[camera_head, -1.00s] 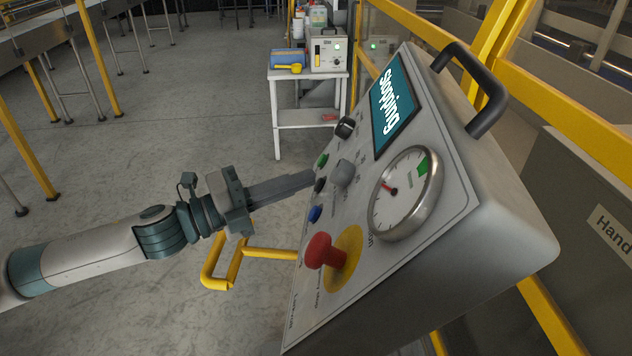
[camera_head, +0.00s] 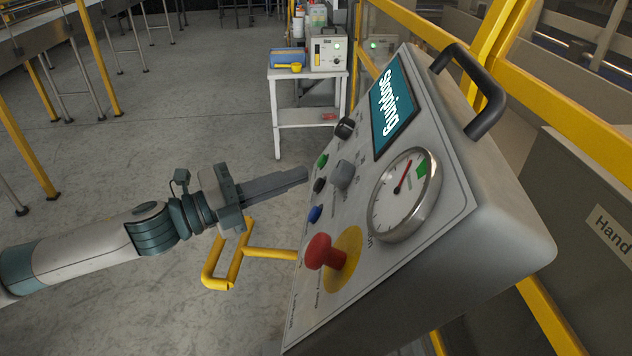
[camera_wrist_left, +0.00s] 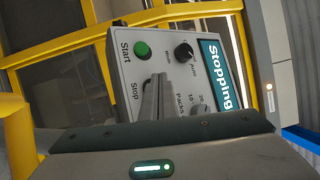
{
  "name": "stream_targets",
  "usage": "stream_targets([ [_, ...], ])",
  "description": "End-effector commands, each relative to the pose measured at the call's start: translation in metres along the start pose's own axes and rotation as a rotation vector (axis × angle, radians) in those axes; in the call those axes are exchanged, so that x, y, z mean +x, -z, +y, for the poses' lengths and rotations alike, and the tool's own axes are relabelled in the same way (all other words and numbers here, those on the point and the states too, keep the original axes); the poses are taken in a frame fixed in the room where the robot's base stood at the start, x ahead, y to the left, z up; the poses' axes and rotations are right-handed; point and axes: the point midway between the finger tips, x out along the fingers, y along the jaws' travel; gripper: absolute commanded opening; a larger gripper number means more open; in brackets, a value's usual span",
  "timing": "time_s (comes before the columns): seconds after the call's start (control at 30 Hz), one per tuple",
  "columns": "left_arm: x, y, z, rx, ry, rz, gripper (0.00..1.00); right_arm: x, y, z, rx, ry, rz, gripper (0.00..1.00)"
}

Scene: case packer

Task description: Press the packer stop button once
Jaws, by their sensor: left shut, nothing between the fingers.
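The grey control panel (camera_head: 455,215) fills the right of the head view, and its screen (camera_head: 394,105) reads "Stopping". The black stop button (camera_head: 320,185) sits below the green start button (camera_head: 323,160). My left gripper (camera_head: 304,175) is shut and empty, its fingertips pointing at the panel just left of the stop button with a small gap. In the left wrist view, the fingers (camera_wrist_left: 154,97) cover much of the area beside the "Stop" label, so the button is mostly hidden there. The green start button (camera_wrist_left: 142,48) is clear of the fingers. My right gripper is out of view.
A red mushroom button (camera_head: 319,251) and a blue button (camera_head: 315,214) lie lower on the panel. A round gauge (camera_head: 404,194) and a grey knob (camera_head: 343,174) are near. A yellow rail (camera_head: 236,255) runs below my left gripper.

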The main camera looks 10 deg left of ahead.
Motion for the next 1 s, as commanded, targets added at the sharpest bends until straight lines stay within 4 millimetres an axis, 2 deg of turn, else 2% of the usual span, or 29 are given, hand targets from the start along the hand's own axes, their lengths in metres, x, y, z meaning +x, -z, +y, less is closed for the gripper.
stream_targets([
  [0.37, -0.002, -0.002, -0.001, 0.000, 0.000, -0.001, 0.00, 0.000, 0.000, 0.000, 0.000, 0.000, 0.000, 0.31],
  [1.0, -0.034, -0.025, -0.024, 0.000, -0.001, 0.000, 0.00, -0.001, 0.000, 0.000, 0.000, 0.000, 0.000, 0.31],
])
